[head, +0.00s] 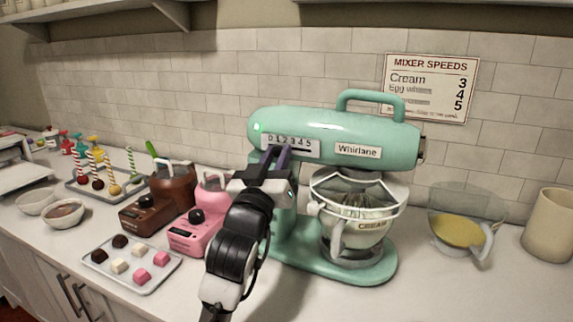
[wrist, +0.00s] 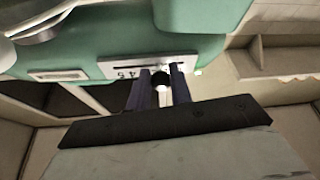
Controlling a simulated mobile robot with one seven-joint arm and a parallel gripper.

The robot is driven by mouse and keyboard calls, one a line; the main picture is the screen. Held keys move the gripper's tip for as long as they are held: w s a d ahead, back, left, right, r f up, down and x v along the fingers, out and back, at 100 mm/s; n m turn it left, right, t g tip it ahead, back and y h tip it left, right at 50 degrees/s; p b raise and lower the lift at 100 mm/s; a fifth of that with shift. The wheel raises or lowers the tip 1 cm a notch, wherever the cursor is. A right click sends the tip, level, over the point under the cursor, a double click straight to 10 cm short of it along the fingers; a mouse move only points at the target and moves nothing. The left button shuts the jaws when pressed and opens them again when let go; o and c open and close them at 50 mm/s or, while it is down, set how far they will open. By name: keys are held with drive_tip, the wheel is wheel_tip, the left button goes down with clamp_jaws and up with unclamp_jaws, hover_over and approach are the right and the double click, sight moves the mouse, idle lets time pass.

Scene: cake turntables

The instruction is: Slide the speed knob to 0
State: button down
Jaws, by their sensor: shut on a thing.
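The mint-green stand mixer (head: 335,128) stands on the counter, with a white speed scale (head: 301,142) marked 0 to 5 on its head. My gripper (head: 276,153) reaches the left, low-number part of this scale and its fingers cover part of the slot. The scale (wrist: 124,66) appears upside down there, with some digits left of the fingers. The exact number at the knob is hidden.
Pink (head: 198,235) and brown (head: 157,203) machines stand left of my arm, beside a sweets tray (head: 148,288). A wall sign (head: 430,87) lists mixer speeds.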

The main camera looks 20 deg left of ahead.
sight(269, 140)
drive_tip(key=a+b, duration=0.1)
drive_tip(key=a, duration=0.1)
drive_tip(key=shift+w+a+f, duration=0.1)
drive_tip(key=shift+a+f, duration=0.05)
drive_tip(key=shift+a, duration=0.35)
drive_tip(key=c, duration=1.3)
unclamp_jaws()
drive_tip(key=shift+a, duration=0.15)
drive_tip(key=b+v, duration=0.4)
drive_tip(key=v, duration=0.9)
drive_tip(key=shift+s, duration=0.45)
